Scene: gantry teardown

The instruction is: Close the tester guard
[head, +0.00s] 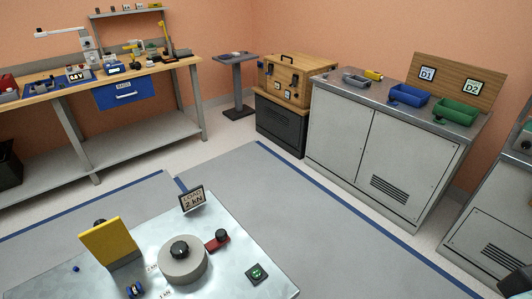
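A yellow panel (112,243), possibly the guard, stands raised and tilted at the left of the bench. To its right sits a round grey block (182,262) with a black knob on top. A red part with a dark knob (217,240) lies beside the block. A green-lit button box (257,273) is at the front right. No gripper can be made out in the head view.
A grey cabinet (380,165) at the back right holds a blue bin (408,95) and a green bin (456,111). A wooden case (290,80) and a workbench with a blue drawer (124,91) stand farther back. Grey floor (265,190) between them is clear.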

